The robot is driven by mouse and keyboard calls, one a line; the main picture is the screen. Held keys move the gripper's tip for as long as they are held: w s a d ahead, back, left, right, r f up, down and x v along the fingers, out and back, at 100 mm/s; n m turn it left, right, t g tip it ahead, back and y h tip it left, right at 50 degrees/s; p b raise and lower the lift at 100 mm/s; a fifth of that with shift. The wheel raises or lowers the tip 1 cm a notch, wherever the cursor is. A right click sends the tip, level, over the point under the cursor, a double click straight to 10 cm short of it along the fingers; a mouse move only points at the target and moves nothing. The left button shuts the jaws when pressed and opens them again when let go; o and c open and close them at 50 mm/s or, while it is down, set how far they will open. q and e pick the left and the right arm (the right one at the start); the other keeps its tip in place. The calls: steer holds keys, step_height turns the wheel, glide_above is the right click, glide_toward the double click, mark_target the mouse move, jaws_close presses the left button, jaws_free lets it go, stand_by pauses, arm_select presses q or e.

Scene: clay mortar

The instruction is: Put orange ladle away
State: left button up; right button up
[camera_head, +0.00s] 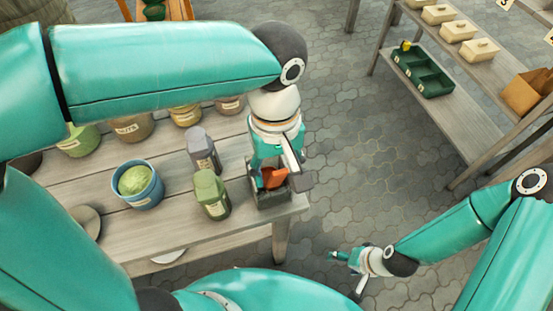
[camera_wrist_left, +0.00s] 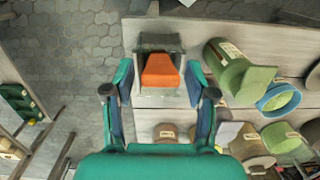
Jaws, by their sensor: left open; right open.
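The orange ladle (camera_head: 272,178) shows as an orange piece inside a small dark grey box (camera_head: 270,201) at the table's right end. In the left wrist view the orange piece (camera_wrist_left: 160,70) lies within the grey box (camera_wrist_left: 158,41). My left gripper (camera_head: 285,175) is over the box, and its fingers (camera_wrist_left: 160,92) stand open on either side of the orange piece, apart from it. The rest of the ladle is hidden. My right gripper (camera_head: 350,270) is open and empty above the floor, right of the table.
A green bottle (camera_head: 212,194) and a grey bottle (camera_head: 202,150) stand left of the box. A blue pot (camera_head: 138,184) with green contents and several labelled jars stand further left. A shelf (camera_head: 450,110) with boxes and a green tray (camera_head: 422,72) stands at the right. Open floor lies between.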

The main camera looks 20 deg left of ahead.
arm_select(q)
step_height(320, 180, up, 12)
steer(key=shift+w+a, duration=0.2)
steer(key=shift+w, duration=0.1)
